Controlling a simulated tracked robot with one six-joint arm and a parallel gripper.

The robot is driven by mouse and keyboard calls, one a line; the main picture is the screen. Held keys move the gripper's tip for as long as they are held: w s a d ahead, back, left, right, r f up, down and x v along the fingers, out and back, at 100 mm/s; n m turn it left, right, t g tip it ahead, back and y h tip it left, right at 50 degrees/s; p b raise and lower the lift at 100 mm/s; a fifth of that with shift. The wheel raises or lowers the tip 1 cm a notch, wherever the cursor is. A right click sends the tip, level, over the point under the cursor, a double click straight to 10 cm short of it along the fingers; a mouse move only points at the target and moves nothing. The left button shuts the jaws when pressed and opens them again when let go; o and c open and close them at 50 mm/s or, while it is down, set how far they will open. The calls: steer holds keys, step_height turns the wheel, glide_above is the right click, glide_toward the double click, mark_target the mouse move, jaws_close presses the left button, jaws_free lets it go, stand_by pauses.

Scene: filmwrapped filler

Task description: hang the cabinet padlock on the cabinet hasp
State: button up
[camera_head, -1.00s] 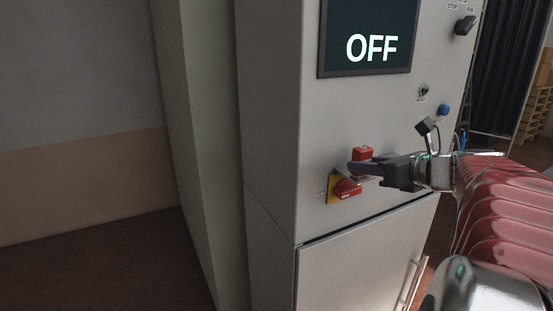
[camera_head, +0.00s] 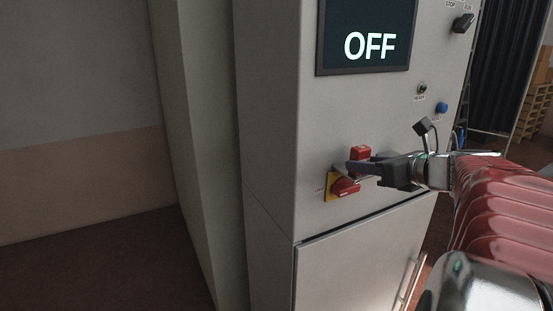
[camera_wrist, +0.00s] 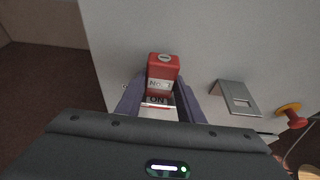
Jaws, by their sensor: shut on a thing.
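My gripper (camera_head: 362,168) is at the front of the grey cabinet (camera_head: 270,130), just above a red handle on a yellow plate. It is shut on the red cabinet padlock (camera_head: 361,152), whose red block shows above the fingers. In the wrist view the padlock (camera_wrist: 162,72), with a pale label, sits at the ends of the two fingers (camera_wrist: 158,100). A grey slotted plate (camera_wrist: 236,96), which looks like the cabinet hasp, is to the right of the padlock and apart from it. In the head view I cannot make out the hasp behind the fingers. The padlock's shackle is not clear.
The red handle (camera_head: 344,186) on its yellow plate is close below the fingers. A red knob with a yellow-orange base (camera_wrist: 291,115) is at right in the wrist view. A blue button (camera_head: 442,108), a black switch (camera_head: 463,23) and an OFF display (camera_head: 367,40) are higher up.

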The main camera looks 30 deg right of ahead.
steer(key=shift+f, duration=0.2)
steer(key=o, duration=1.2)
steer(key=shift+o, duration=0.2)
steer(key=shift+r, duration=0.1)
steer(key=shift+s, duration=0.1)
steer(key=v, duration=1.3)
steer(key=shift+s, duration=0.3)
